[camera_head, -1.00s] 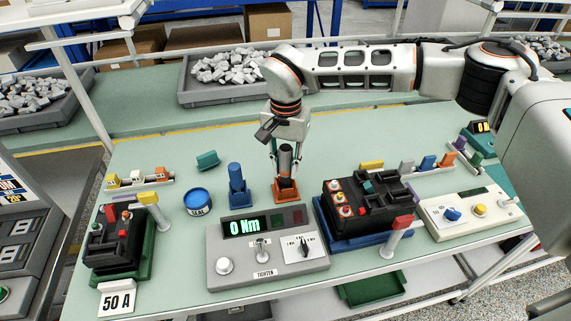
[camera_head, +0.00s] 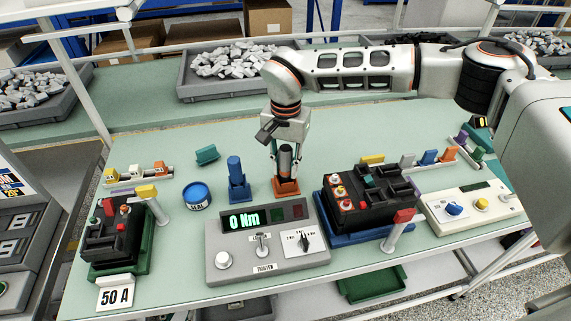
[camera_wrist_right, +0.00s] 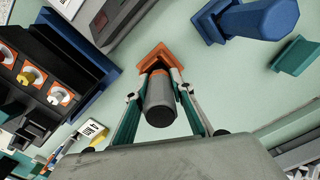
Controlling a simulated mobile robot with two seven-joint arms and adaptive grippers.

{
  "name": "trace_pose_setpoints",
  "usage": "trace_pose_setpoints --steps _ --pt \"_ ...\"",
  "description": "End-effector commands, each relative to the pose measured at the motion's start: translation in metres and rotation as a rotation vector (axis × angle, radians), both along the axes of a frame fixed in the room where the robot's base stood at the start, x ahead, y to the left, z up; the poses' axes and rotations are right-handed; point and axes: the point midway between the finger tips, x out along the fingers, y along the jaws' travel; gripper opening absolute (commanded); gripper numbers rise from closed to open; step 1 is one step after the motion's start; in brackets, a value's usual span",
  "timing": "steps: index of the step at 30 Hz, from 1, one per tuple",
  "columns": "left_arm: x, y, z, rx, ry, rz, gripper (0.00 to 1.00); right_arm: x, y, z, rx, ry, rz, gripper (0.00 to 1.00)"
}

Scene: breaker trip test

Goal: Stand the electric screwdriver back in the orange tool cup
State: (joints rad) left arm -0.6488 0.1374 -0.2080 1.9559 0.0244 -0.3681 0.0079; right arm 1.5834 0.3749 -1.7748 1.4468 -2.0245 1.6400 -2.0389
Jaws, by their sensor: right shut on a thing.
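The electric screwdriver (camera_head: 286,158) is a dark grey cylinder with an orange band near its lower end. It stands upright in the orange tool cup (camera_head: 286,188), behind the grey torque panel. My right gripper (camera_head: 285,166) points down from above, shut on the screwdriver's body. In the right wrist view the screwdriver (camera_wrist_right: 160,100) sits between my right gripper's two fingers (camera_wrist_right: 160,88), and its lower end goes into the orange cup (camera_wrist_right: 155,54). Whether it rests on the cup's bottom is hidden. My left gripper does not show.
A blue holder with a blue tool (camera_head: 238,180) stands just left of the cup. The grey panel (camera_head: 266,248) reading 0 Nm is in front. A black breaker fixture (camera_head: 368,205) is at the right, a blue SEAL tin (camera_head: 197,196) at the left. The table behind the cup is clear.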

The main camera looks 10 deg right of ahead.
Motion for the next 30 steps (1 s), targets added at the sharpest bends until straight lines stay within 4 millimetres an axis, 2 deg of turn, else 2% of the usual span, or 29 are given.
trace_pose_setpoints --steps 3,4,6,16,20,23,30 --pt "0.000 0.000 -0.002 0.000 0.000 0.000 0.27 0.000 0.000 -0.002 0.000 -0.001 0.000 0.01" --pt "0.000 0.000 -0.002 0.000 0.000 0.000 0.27 0.000 0.000 -0.002 0.000 -0.001 0.000 0.25" --pt "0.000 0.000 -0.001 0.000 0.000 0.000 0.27 0.000 0.000 -0.002 0.000 -0.001 0.000 0.42" --pt "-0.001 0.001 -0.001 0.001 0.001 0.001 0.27 0.000 0.000 -0.003 -0.001 0.001 0.000 0.42" --pt "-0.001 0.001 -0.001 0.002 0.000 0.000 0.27 0.000 0.000 0.005 -0.001 -0.001 0.000 0.42" --pt "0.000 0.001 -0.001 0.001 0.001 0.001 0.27 0.001 0.000 0.020 0.000 -0.004 0.001 0.42" --pt "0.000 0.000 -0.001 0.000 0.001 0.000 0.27 0.001 0.000 0.070 0.000 -0.004 0.000 0.42"
